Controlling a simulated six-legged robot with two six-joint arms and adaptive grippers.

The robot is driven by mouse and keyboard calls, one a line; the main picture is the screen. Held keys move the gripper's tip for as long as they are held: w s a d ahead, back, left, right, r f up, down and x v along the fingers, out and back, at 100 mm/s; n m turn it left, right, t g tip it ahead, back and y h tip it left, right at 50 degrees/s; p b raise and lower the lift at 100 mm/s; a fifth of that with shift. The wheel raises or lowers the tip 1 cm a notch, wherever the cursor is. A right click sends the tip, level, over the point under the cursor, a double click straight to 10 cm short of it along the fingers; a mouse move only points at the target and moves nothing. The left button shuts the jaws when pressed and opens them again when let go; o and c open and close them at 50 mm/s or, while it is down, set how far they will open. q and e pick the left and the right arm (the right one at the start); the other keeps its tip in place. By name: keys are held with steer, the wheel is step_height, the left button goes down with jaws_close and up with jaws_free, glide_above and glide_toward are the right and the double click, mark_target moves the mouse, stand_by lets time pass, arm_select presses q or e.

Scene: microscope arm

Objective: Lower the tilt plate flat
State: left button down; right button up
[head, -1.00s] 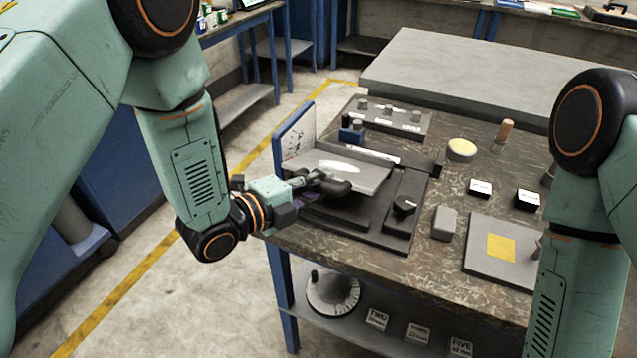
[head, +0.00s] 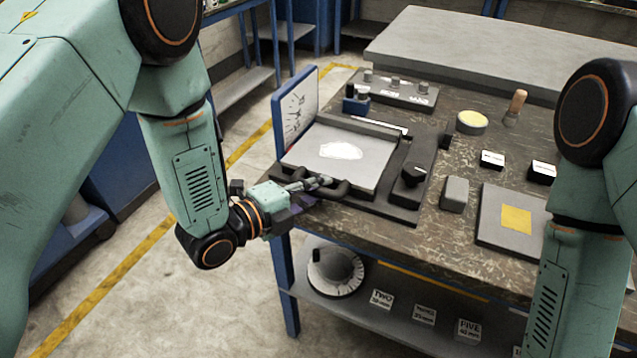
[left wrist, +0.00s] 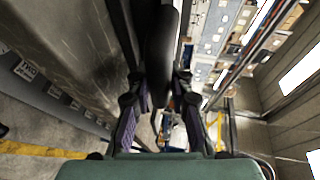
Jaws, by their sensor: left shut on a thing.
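The tilt plate (head: 338,155) is a grey square plate with a white patch on top. In the head view it lies low, looking about flat over its dark base (head: 390,210). A dark handle (head: 332,190) runs along its front edge. My left gripper (head: 308,187) is shut on this handle. In the left wrist view the dark handle (left wrist: 162,60) stands between the fingers, and the plate itself is hard to make out. My right gripper is out of view; only my right arm shows at the right.
A dial board (head: 297,108) stands behind the plate at the left. A dark knob (head: 413,173) sits right of the plate. A grey block (head: 454,194) and a pad with a yellow square (head: 516,218) lie further right. A shelf below holds a round dial (head: 336,270) and labelled blocks.

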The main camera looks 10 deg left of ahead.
arm_select(q)
steer(key=shift+s+f, duration=0.1)
steer(key=c, duration=1.2)
jaws_free()
steer(key=shift+a, duration=0.1)
steer(key=v, duration=1.2)
steer(key=shift+c, duration=0.4)
